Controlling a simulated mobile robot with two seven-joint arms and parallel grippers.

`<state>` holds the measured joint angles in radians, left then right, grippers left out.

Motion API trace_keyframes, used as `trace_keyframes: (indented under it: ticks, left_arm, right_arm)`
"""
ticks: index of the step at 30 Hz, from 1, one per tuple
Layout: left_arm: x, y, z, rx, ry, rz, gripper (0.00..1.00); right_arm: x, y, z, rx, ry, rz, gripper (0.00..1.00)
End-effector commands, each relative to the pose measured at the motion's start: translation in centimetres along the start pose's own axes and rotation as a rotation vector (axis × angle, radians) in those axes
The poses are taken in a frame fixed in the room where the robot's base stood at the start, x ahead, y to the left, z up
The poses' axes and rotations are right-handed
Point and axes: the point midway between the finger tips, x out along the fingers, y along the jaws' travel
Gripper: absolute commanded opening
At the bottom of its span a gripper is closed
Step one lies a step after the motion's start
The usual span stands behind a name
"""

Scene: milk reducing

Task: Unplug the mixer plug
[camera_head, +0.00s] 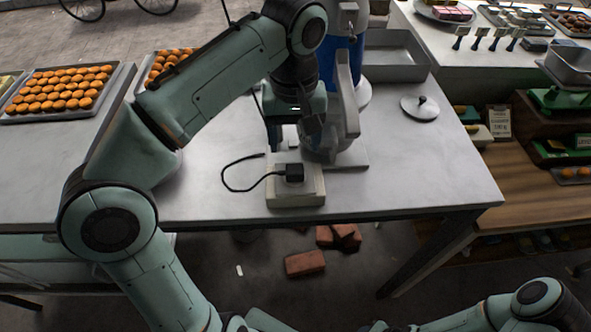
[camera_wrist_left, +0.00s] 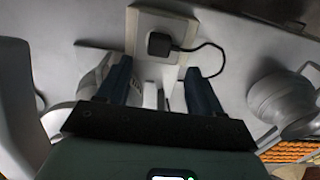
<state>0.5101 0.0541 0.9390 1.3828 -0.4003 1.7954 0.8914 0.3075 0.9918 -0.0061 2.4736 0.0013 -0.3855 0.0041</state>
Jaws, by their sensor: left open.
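The black mixer plug (camera_head: 294,172) sits in the pale socket box (camera_head: 297,199) near the table's front edge, with a black cord looping to its left. In the left wrist view the plug (camera_wrist_left: 160,44) and socket box (camera_wrist_left: 146,22) lie just past the fingertips. My left gripper (camera_head: 291,143) is open and empty, pointing down just behind the plug, apart from it. Its two dark blue fingers (camera_wrist_left: 158,70) are spread to either side. The mixer (camera_head: 345,110), grey and blue, stands close behind my gripper, partly hidden by the arm. My right gripper is out of view.
A round lid (camera_head: 420,107) and a grey metal tray (camera_head: 396,56) are on the table to the right. Trays of orange pastries (camera_head: 58,88) are on the left. The table's front right is clear. Bricks (camera_head: 306,263) lie on the floor.

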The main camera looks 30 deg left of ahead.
Motion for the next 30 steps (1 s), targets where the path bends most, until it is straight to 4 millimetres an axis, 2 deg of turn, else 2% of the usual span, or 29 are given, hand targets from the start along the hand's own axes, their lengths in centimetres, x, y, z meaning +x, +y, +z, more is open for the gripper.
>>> trace_keyframes:
  ticks: [7,12,18,24,30]
  left_arm:
    - [2.3,-0.1,0.0,-0.003,-0.001,-0.004,0.66]
    - [5.3,-0.2,0.1,-0.003,-0.006,-0.002,0.66]
    - [7.7,-0.1,0.1,0.001,-0.005,-0.002,0.66]
    - [8.8,0.0,0.1,0.001,-0.002,0.000,0.66]
    - [8.9,0.0,0.0,0.000,-0.001,0.000,0.66]
  right_arm:
    - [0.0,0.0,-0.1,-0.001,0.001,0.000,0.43]
    - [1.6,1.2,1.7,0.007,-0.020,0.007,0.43]
    - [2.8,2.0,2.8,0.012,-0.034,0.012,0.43]
    - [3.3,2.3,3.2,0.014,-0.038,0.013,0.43]
    - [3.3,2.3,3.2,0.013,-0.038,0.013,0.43]
